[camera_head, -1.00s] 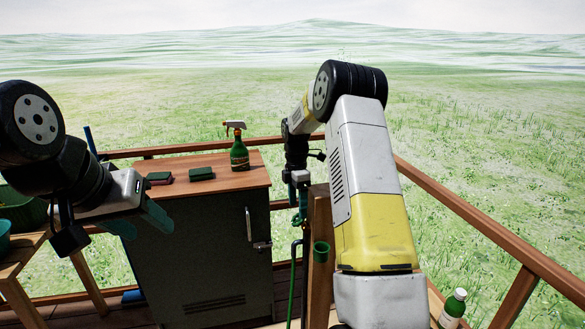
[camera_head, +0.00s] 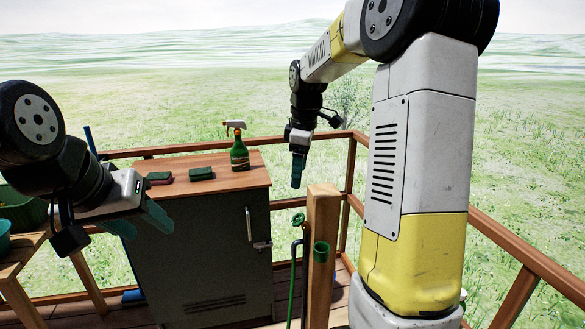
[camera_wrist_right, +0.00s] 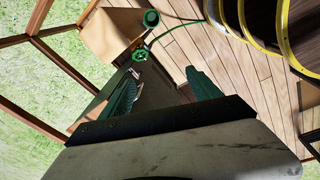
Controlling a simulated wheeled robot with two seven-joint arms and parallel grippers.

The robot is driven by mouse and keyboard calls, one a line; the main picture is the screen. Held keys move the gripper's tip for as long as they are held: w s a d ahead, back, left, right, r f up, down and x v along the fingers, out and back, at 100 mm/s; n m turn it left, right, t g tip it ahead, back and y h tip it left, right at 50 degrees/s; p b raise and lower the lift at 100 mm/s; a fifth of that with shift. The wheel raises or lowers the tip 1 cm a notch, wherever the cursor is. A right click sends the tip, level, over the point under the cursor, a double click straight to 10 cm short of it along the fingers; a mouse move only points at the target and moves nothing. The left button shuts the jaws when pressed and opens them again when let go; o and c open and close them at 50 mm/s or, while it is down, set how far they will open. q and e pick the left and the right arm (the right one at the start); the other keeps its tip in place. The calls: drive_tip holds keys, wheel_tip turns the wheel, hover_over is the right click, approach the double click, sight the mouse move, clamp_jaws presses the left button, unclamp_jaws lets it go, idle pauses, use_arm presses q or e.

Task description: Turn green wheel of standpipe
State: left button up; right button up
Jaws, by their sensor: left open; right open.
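The standpipe (camera_head: 292,282) stands beside a wooden post at the centre of the head view. Its small green wheel (camera_head: 298,219) sits near its top. My right gripper (camera_head: 297,184) is above the wheel in the head view, apart from it, with its fingers pointing down. In the right wrist view the fingers (camera_wrist_right: 161,90) are spread with nothing between them, and the green wheel (camera_wrist_right: 139,55) shows beyond them, nearer the left finger. My left gripper (camera_head: 143,222) is open and empty in front of the cabinet.
The wooden post (camera_head: 322,215) with a green cup (camera_head: 321,251) stands just right of the standpipe. A wooden railing (camera_head: 510,255) borders the deck.

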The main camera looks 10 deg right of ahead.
drive_tip(key=s+a+r+m+t, duration=0.1)
drive_tip(key=s+r+m, duration=0.4)
drive_tip(key=s, duration=0.6)
drive_tip(key=shift+s+a+r+m+t+y, duration=0.15)
drive_tip(key=shift+a+r+m+t+y, duration=0.15)
drive_tip(key=shift+r+m+t, duration=0.15)
